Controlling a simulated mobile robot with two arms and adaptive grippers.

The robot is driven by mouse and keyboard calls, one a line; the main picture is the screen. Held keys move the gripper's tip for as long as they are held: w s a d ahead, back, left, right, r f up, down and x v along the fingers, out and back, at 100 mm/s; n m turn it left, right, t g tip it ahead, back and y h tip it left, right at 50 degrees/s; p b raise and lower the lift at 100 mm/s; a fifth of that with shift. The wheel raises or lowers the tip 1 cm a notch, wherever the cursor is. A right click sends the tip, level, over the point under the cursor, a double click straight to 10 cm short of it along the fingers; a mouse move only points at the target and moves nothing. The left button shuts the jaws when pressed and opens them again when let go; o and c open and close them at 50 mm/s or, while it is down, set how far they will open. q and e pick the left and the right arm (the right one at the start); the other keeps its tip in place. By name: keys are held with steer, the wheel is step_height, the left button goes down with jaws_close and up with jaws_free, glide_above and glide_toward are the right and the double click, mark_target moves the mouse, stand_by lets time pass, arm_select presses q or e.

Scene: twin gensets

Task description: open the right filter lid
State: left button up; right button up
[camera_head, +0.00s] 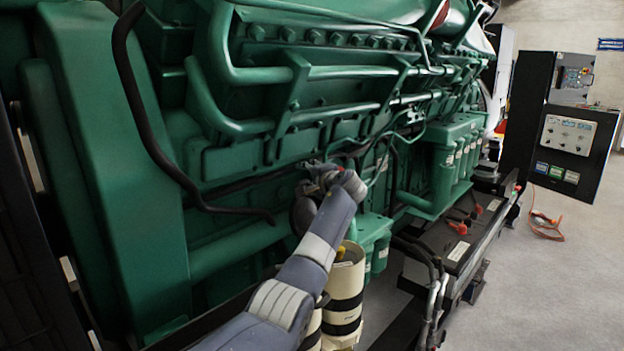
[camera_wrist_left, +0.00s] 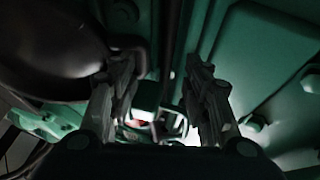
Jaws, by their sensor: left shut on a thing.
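My left gripper (camera_head: 318,172) reaches in against the side of the green engine (camera_head: 245,160), above the cream cylinders (camera_head: 346,300) with black bands. In the left wrist view the two fingers of the gripper (camera_wrist_left: 162,85) stand some way apart; what they grip cannot be made out. A dark rounded part (camera_wrist_left: 50,55) is close beside the left finger there, and green engine surfaces lie ahead and to the right. I cannot tell for sure which part is the right filter lid. My right gripper is in neither view.
A green filter block (camera_head: 452,155) stands farther along the engine. A black hose (camera_head: 150,140) hangs at the left. A dark base rail with cables (camera_head: 440,260) runs along the front. A control cabinet (camera_head: 565,140) is at the right, with free grey floor (camera_head: 545,300) before it.

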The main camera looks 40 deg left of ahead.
arm_select(q)
steer(key=shift+s+a+r, duration=0.15)
steer(key=shift+s+a, duration=0.15)
steer(key=shift+a, duration=0.1)
steer(key=v, duration=1.2)
steer(key=shift+w+d, duration=0.25)
steer(key=shift+d, duration=0.1)
steer(key=shift+w+f, duration=0.15)
steer(key=shift+f, duration=0.05)
